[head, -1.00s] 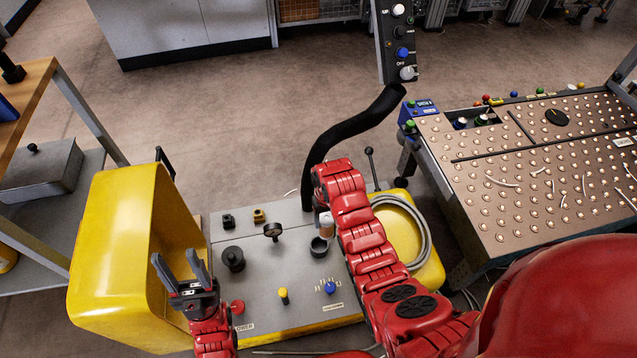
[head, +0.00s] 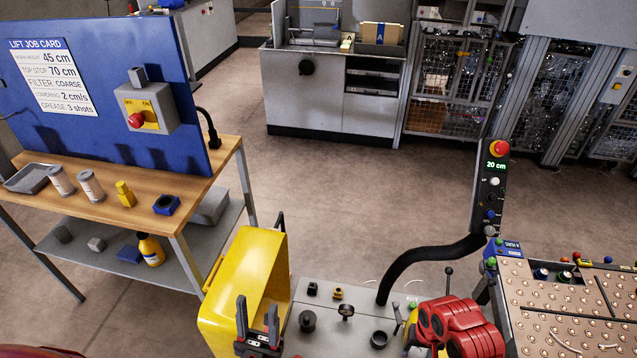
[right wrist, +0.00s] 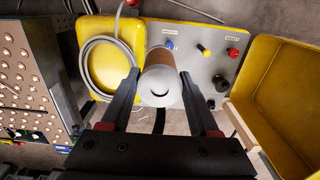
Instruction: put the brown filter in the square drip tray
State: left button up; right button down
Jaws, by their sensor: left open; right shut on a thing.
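My right gripper (right wrist: 158,85) is shut on the brown filter (right wrist: 162,54), a cylinder with a brown side and a pale, round end facing the right wrist camera. The fingers lie on either side of it. In the head view the red right arm is at the bottom right, and the filter is hard to make out there. A shallow grey tray (head: 28,178), which looks like the square drip tray, lies on the wooden bench at the far left, well away from both grippers. My left gripper (head: 257,306) is open and empty in front of the yellow housing.
Two pale cylinders (head: 90,186), a yellow fitting (head: 125,194) and a blue block (head: 166,204) stand right of the tray. A blue panel (head: 110,90) rises behind the bench. The yellow housing (head: 240,260) and a control post (head: 489,190) stand nearby. Open floor lies beyond.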

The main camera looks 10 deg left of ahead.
aim_at(35, 180)
jog(key=k+u, duration=0.1)
jog(key=u, duration=0.3)
jog(key=k+u, duration=0.1)
jog(key=u, duration=0.35)
jog(key=k+j+u, duration=0.1)
jog(key=u, duration=0.3)
jog(key=i+j+u, duration=0.25)
jog(key=i+j, duration=0.4)
jog(key=i+j+u, duration=0.25)
jog(key=i+j, duration=0.3)
jog(key=i, duration=0.2)
